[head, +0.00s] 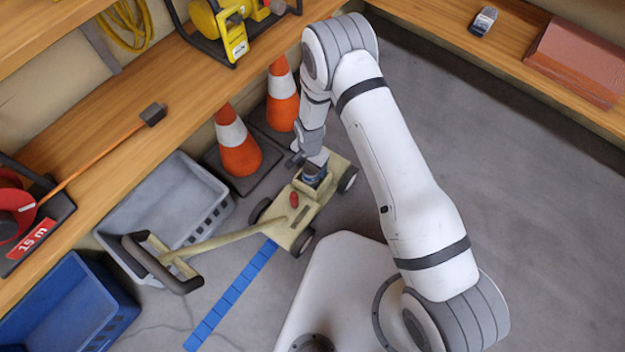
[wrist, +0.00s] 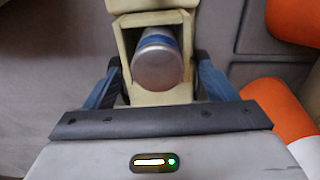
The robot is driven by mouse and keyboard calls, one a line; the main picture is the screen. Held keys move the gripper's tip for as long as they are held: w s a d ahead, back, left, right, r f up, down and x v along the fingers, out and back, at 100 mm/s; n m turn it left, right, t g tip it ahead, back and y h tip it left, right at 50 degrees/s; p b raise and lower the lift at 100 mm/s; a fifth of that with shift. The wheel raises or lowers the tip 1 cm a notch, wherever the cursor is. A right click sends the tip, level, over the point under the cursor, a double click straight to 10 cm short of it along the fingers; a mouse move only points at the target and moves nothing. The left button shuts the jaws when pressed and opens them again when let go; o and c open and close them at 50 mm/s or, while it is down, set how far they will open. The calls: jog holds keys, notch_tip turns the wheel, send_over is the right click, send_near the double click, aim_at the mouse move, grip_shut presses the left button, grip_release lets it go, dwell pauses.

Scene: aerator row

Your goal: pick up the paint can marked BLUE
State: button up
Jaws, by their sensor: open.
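A silver can with a blue band (wrist: 158,66) sits in the square cream holder of a wheeled cart (wrist: 130,22). In the head view the can (head: 314,175) is at the cart's far end, just below my gripper (head: 308,160), which partly hides it. I cannot read any marking on it. In the wrist view my gripper is open. Its two dark blue fingers stand to the left and right of the can and holder, apart from the can. The cart (head: 304,210) has a red knob, black wheels and a long handle.
Two orange-and-white cones (head: 238,150) stand close behind the cart. A grey crate (head: 165,205) and a blue crate (head: 65,305) are at the left. A blue line (head: 230,295) runs along the floor from the cart. Wooden shelves (head: 160,90) border the left; floor at right is clear.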

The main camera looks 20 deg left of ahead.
aim_at(311, 168)
notch_tip(311, 168, down, 4)
jog(key=shift+d+r+b, duration=0.15)
jog(key=shift+r+b, duration=0.05)
jog(key=shift+b, duration=0.3)
jog(key=shift+r, duration=0.15)
grip_shut()
